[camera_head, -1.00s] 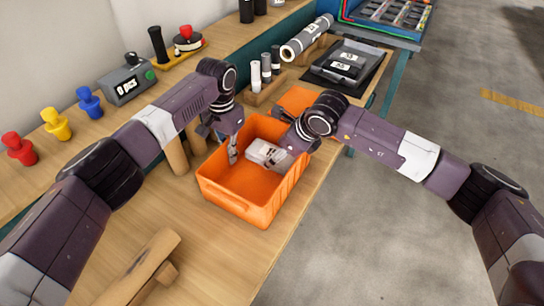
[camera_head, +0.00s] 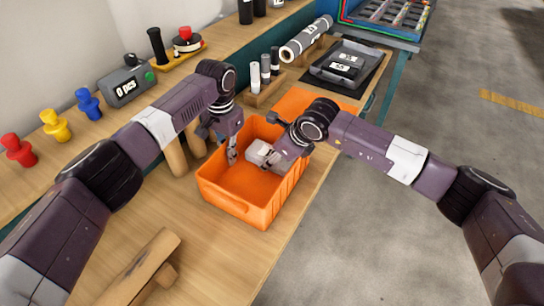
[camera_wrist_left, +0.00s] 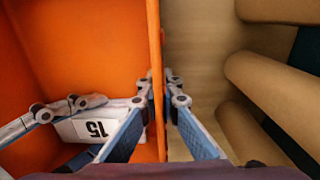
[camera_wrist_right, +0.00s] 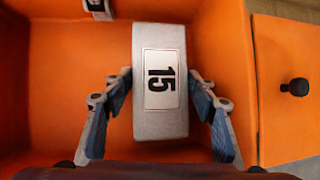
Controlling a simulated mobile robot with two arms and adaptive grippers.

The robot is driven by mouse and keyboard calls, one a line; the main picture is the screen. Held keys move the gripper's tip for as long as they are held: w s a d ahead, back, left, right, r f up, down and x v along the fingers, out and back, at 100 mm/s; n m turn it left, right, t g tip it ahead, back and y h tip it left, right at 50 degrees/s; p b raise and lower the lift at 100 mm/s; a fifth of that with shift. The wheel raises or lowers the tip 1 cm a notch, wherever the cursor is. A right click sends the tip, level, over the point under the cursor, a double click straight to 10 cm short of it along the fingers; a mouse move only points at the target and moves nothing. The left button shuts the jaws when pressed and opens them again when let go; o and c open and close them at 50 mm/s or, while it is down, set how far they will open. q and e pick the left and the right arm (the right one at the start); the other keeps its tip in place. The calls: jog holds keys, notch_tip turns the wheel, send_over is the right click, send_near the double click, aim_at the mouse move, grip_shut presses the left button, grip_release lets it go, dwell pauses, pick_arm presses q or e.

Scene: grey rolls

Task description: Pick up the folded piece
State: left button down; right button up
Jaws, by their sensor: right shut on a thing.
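The folded piece is a grey-white block with a "15" label (camera_wrist_right: 160,78), inside the orange crate (camera_head: 238,205). It shows small in the head view (camera_head: 260,153) and partly in the left wrist view (camera_wrist_left: 92,128). My right gripper (camera_wrist_right: 160,82) is shut on it, one finger on each side. I cannot tell whether the piece touches the crate floor. My left gripper (camera_wrist_left: 158,88) has one finger inside and one outside the crate's wall and looks shut on it. The piece's underside is hidden.
An orange flap or lid (camera_head: 300,100) lies beyond the crate. Tan rolls (camera_wrist_left: 275,100) stand close outside its left wall. A wooden stand (camera_head: 140,270) is at the front. A rack of small rolls (camera_head: 265,85) and a black tray (camera_head: 345,65) are behind.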

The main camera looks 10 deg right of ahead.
notch_tip(320, 180, up, 18)
dwell(0.4)
pick_arm(q)
jog(key=c, duration=2.1)
grip_release()
notch_tip(320, 180, up, 12)
jog(key=shift+f, duration=0.1)
